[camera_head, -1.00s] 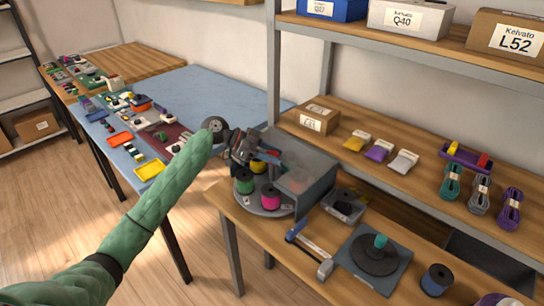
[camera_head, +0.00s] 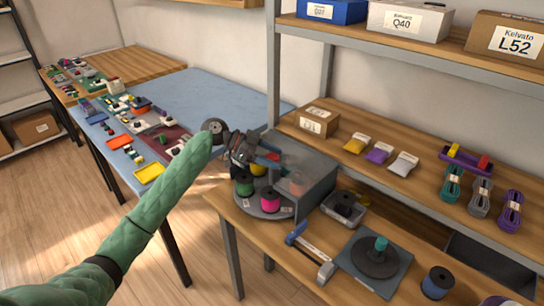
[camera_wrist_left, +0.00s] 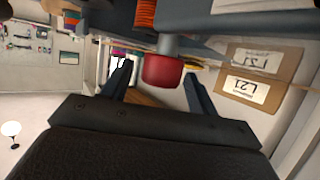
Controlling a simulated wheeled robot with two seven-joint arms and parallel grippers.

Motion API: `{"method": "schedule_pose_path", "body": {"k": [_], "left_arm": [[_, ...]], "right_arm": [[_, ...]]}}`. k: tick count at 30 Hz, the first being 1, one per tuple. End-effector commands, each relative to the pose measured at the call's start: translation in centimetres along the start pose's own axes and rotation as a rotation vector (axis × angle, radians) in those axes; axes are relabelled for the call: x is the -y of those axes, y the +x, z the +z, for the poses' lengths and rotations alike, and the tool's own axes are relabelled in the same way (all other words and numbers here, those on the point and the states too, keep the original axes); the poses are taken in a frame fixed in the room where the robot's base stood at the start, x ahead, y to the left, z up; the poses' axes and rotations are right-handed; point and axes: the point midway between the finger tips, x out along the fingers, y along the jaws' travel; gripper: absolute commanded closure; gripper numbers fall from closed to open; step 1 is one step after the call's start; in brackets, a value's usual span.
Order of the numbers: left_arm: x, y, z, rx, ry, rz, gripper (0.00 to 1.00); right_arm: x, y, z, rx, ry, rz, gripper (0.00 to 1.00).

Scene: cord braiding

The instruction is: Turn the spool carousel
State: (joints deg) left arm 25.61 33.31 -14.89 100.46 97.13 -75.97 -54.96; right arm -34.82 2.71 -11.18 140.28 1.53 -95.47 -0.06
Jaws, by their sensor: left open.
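The spool carousel is a round grey turntable (camera_head: 262,211) at the near left end of the workbench. A green spool (camera_head: 244,187), a magenta spool (camera_head: 270,201) and a yellow spool (camera_head: 258,168) stand on it. A grey housing (camera_head: 312,178) covers its right side. My left gripper (camera_head: 250,155) is over the back left of the carousel, and its fingertips are hard to make out there. In the left wrist view its two fingers (camera_wrist_left: 158,72) are apart, with a red cylindrical part (camera_wrist_left: 163,72) on a grey stem showing between them. Contact cannot be told. My right gripper is out of view.
A clamp-like blue and grey tool (camera_head: 310,252), a round dark turntable (camera_head: 376,256) and a blue spool (camera_head: 437,281) lie right of the carousel. A shelf with cord bundles (camera_head: 480,190) rises behind. A blue table (camera_head: 215,88) with many small parts stands behind left.

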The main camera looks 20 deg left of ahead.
Motion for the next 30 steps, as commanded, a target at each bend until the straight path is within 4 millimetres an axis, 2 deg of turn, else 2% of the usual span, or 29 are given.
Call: {"method": "schedule_pose_path", "body": {"k": [16,21,30], "left_arm": [[0.1,-6.9,0.2,0.001,0.000,-0.001,0.41],[0.1,-7.7,0.1,0.001,0.000,-0.001,0.41],[0.1,-7.8,-0.2,0.000,0.002,-0.001,0.41]], "right_arm": [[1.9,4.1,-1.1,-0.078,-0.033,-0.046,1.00],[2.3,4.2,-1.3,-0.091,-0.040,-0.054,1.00],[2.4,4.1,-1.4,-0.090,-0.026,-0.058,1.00]]}}
